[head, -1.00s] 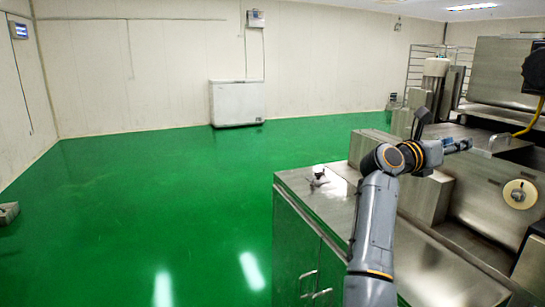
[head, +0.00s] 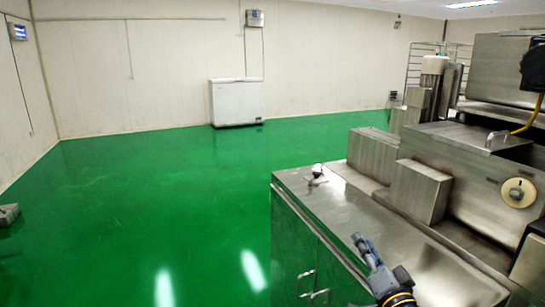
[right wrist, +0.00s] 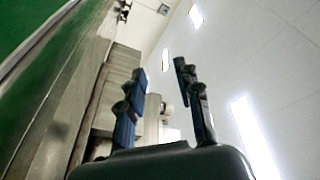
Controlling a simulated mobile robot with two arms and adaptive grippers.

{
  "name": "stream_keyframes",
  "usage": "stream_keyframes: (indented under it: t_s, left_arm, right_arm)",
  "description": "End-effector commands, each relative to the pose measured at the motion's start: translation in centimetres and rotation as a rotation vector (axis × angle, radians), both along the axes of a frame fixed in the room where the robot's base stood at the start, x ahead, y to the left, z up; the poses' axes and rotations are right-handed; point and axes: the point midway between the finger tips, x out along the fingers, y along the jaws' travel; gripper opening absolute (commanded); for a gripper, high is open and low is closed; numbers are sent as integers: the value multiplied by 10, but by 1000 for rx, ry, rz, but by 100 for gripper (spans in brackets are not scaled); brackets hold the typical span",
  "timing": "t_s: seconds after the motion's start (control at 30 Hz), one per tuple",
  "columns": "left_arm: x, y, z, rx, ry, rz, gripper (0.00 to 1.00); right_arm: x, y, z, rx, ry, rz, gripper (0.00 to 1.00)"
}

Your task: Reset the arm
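My right gripper (head: 362,244) is low in the head view, pointing up and away over the front part of the steel counter (head: 345,222). Only the gripper and the wrist with its orange ring show at the bottom edge. In the right wrist view the gripper (right wrist: 161,72) has its two dark fingers apart, with nothing between them. My left gripper and left arm are not in view.
The encrusting machine (head: 470,165) with its steel boxes stands at the right. A small metal fitting (head: 317,175) sits on the counter's far left corner. A white chest (head: 237,103) stands by the back wall.

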Motion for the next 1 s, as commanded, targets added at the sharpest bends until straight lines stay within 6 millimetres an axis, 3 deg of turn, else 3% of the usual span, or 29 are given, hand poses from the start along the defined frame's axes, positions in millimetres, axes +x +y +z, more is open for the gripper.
stream_keyframes:
  t_s: [0.03,0.1,0.2,0.33,0.43,0.6,0.9,1.0]
  left_arm:
    - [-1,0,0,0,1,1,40]
    - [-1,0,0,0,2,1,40]
    - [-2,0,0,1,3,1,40]
    - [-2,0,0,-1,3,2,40]
    - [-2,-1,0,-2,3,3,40]
    - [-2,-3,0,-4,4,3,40]
    - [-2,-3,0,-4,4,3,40]
    - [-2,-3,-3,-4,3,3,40]
  right_arm:
    - [-20,12,-36,-104,102,36,34]
    - [-48,24,-80,-239,236,87,34]
    - [-97,35,-137,-419,427,160,34]
    - [-168,36,-196,-615,657,248,34]
    - [-212,32,-222,-716,787,299,34]
    - [-273,23,-246,-837,958,366,34]
    - [-362,6,-263,-982,1195,463,34]
    - [-355,7,-289,-982,1205,467,34]
